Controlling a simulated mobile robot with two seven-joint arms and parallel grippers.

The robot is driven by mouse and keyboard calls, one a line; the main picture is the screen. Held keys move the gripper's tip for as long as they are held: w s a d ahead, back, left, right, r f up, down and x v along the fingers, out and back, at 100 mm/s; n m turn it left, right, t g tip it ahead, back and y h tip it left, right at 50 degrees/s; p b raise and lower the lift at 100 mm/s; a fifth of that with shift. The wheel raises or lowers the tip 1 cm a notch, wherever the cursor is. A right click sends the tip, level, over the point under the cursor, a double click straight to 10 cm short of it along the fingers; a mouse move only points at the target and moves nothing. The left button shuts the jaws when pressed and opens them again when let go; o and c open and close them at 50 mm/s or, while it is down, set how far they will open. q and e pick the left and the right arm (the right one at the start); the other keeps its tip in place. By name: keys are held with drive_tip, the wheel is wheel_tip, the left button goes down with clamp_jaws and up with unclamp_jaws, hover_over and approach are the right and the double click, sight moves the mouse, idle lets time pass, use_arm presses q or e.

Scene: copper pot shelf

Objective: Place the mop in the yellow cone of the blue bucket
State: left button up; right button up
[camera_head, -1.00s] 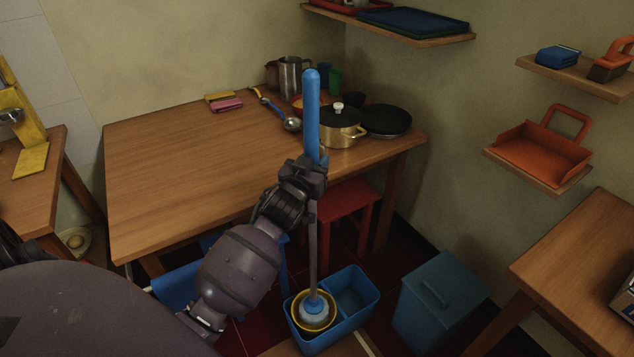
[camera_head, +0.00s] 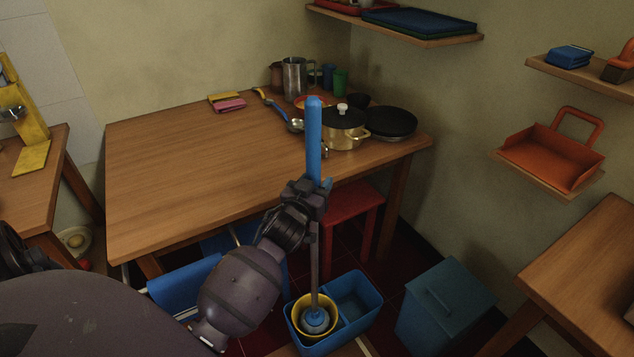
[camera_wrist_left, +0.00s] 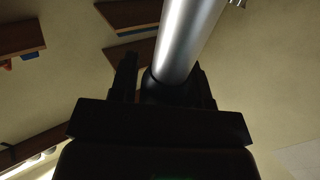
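The mop (camera_head: 314,140) stands nearly upright, with a blue handle grip on top, a grey pole and a blue and whitish head. My left gripper (camera_head: 310,190) is shut on the mop's pole just below the blue grip. In the left wrist view the pole (camera_wrist_left: 185,45) passes between the fingers (camera_wrist_left: 165,88). The mop's head (camera_head: 315,320) is inside the yellow cone (camera_head: 299,308), in the left part of the blue bucket (camera_head: 368,312) on the floor. I cannot tell whether the head touches the cone's bottom. My right gripper is not in view.
The wooden table (camera_head: 180,170) behind the mop holds a golden pot (camera_head: 344,130), a black pan (camera_head: 388,122) and jugs. A red stool (camera_head: 353,210) stands behind the bucket. A blue-green bin (camera_head: 445,305) stands to its right.

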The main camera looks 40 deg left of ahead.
use_arm(q)
drive_tip(key=shift+o, duration=1.1)
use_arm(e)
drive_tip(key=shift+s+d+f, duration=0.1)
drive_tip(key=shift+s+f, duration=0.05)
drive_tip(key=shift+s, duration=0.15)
use_arm(q)
drive_tip(key=shift+r, duration=0.2)
drive_tip(key=p+v, duration=0.1)
drive_tip(key=v, duration=1.1)
drive_tip(key=s+d+f+m+g+h, duration=0.2)
drive_tip(key=s+d+f+g, duration=0.1)
drive_tip(key=s+f, duration=0.5)
drive_tip(key=s+d+f+m+g+h, duration=0.1)
drive_tip(key=s+d+f+g, duration=0.3)
drive_tip(key=s+f, duration=0.4)
drive_tip(key=s+d+h, duration=0.1)
drive_tip(key=s, duration=0.2)
drive_tip(key=shift+d+m, duration=0.15)
drive_tip(key=shift+m, duration=0.25)
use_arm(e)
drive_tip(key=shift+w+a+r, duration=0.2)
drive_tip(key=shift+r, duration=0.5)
